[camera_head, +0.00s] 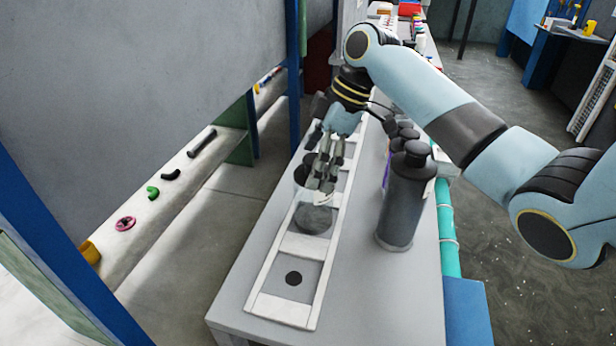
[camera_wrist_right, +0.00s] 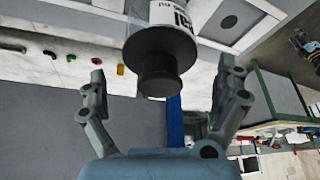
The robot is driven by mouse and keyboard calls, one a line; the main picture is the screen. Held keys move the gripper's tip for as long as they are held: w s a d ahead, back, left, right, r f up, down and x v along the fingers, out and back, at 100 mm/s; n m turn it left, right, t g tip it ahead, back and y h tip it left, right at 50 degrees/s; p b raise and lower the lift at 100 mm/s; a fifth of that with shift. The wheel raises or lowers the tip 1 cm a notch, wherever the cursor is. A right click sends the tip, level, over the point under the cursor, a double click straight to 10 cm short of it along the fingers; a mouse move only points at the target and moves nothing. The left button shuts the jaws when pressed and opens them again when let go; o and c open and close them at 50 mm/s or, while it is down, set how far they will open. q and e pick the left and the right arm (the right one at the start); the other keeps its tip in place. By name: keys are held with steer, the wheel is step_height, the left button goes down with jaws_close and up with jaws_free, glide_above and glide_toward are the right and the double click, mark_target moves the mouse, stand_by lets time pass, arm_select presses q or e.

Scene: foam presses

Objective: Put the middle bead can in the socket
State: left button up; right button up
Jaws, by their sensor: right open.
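My right gripper (camera_head: 322,188) is open over the white-framed rack on the table. In the right wrist view its two fingers (camera_wrist_right: 165,76) are spread, with a can (camera_wrist_right: 160,45) between and beyond them. That can has a dark cap and a white label with black print; no finger visibly touches it. In the head view a grey round shape (camera_head: 313,217) shows in the rack below the fingertips, partly covered by them. A row of dark grey cans with black caps, the nearest tall (camera_head: 403,205), stands right of the rack. I cannot tell which is the middle bead can.
The rack (camera_head: 258,288) has a near bay with a black dot (camera_head: 293,278). The table (camera_head: 375,300) is clear at its front right. A grey panel and blue posts stand on the left, with small coloured parts on a pale ledge (camera_head: 170,203). A teal pipe (camera_head: 447,228) runs along the right edge.

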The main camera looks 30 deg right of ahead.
steer(key=b+v, duration=0.1)
steer(key=v, duration=0.7)
steer(key=shift+f, duration=0.1)
